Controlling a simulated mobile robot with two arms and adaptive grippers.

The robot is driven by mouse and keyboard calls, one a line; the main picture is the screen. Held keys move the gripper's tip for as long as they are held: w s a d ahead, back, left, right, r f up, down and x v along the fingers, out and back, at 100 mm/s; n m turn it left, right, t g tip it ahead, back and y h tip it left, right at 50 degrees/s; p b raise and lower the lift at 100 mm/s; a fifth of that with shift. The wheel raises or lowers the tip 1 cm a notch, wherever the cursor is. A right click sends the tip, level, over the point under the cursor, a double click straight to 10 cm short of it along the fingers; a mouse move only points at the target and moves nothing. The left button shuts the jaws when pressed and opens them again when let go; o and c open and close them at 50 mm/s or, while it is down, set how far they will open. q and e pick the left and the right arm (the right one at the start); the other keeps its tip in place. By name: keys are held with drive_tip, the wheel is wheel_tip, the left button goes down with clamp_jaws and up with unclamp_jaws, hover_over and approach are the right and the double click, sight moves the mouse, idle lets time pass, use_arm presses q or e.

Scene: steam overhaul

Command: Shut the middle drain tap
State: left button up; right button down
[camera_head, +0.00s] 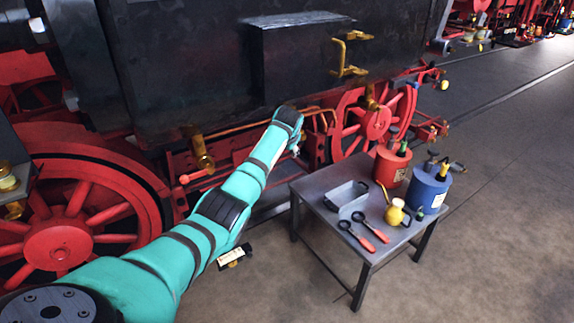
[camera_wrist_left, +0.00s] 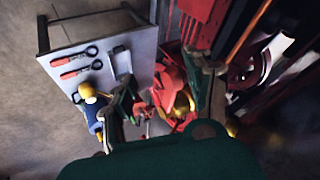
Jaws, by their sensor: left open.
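Another brass fitting (camera_head: 370,98) shows by the right red wheel. My arm hides part of the pipework between them, so I cannot tell which tap is the middle one. My left gripper (camera_head: 296,144) is beside the engine's lower side, near the copper pipes and above the table's back left corner. In the wrist view its dark fingers (camera_wrist_left: 163,98) stand apart, with nothing clearly held. My right gripper is not in view.
A grey table (camera_head: 325,215) stands right of my arm. It holds a tray (camera_head: 345,195), red-handled wrenches (camera_head: 362,232), a yellow oil can (camera_head: 395,213), a red can (camera_head: 392,167) and a blue can (camera_head: 426,188). Red wheels flank the engine. Floor on the right is clear.

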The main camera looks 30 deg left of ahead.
use_arm(q)
drive_tip(key=s+d, duration=0.6)
drive_tip(key=s, duration=0.3)
drive_tip(key=shift+d, duration=0.15)
